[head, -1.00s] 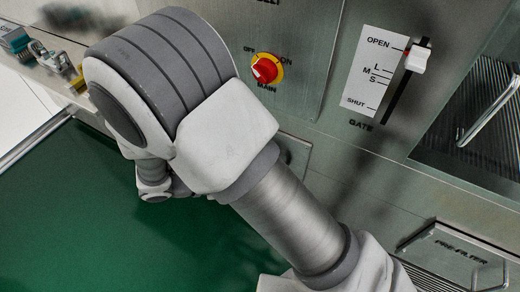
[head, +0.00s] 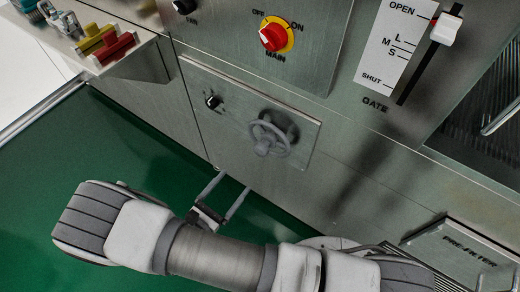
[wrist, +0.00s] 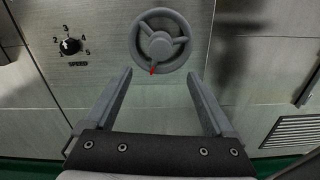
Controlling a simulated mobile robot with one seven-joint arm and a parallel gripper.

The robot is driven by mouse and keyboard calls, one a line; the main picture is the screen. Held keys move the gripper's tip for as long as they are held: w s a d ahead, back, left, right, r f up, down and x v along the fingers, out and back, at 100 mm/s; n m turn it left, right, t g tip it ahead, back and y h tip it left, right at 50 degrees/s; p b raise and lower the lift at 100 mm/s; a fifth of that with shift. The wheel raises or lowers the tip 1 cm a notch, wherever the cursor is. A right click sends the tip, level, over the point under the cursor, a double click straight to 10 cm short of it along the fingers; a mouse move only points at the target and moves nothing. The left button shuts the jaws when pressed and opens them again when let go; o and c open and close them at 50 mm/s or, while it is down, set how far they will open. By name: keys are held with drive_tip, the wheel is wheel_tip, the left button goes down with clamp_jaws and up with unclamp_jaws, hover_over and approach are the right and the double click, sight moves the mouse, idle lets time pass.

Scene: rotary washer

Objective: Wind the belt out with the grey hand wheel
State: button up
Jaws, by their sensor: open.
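The grey hand wheel (head: 268,138) sits on a square metal panel low on the machine front. I cannot make out the belt for certain.
A black speed knob (wrist: 69,46) is left of the wheel. Above are the red main switch (head: 273,37) and the gate slider (head: 446,30). A pre-filter cover (head: 466,256) is at lower right. Red and yellow parts (head: 105,45) stand on a ledge. The green floor (head: 110,150) is clear.

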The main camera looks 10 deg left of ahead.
sight(258, 153)
drive_tip(key=x, duration=1.4)
drive_tip(key=shift+b, duration=0.4)
clamp_jaws()
